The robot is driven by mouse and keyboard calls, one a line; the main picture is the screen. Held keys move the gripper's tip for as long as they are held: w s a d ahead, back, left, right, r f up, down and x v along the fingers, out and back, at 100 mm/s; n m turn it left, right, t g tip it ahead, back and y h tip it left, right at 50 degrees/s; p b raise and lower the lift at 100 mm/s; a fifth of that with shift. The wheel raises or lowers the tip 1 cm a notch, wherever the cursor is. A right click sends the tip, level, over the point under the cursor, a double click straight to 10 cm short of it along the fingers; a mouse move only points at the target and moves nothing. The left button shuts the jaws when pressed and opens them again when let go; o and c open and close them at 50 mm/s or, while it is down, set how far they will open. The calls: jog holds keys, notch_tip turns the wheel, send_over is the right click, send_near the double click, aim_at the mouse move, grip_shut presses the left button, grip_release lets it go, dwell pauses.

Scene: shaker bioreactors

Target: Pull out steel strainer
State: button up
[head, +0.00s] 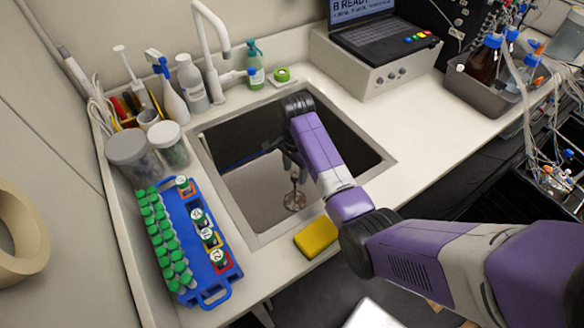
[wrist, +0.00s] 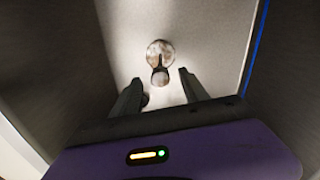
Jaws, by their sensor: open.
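The steel strainer (head: 294,200) is a small round metal piece at the bottom of the sink (head: 260,205), with a knob or stem rising from it. In the wrist view the strainer (wrist: 160,52) lies just beyond my fingertips, its knob pointing toward me. My gripper (head: 292,170) reaches down inside the sink, above the strainer. In the wrist view my gripper (wrist: 158,82) is open, with one finger on each side of the knob's line. Whether a finger touches the knob I cannot tell. My arm hides part of the sink's right side.
Sink walls surround my gripper. A yellow sponge (head: 316,237) lies by the front rim. A blue rack (head: 205,240) with green-capped tubes stands left. The faucet (head: 212,50) and bottles stand behind. The counter right of the sink (head: 420,120) is clear.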

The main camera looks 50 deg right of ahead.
aim_at(295, 175)
jog(key=shift+f, duration=2.85)
grip_shut()
jog(key=shift+r+p, duration=0.95)
jog(key=shift+p, duration=0.1)
jog(key=shift+r+p, duration=0.3)
jog(key=shift+p, duration=0.05)
jog(key=shift+r+p, duration=0.25)
jog(key=shift+p, duration=0.05)
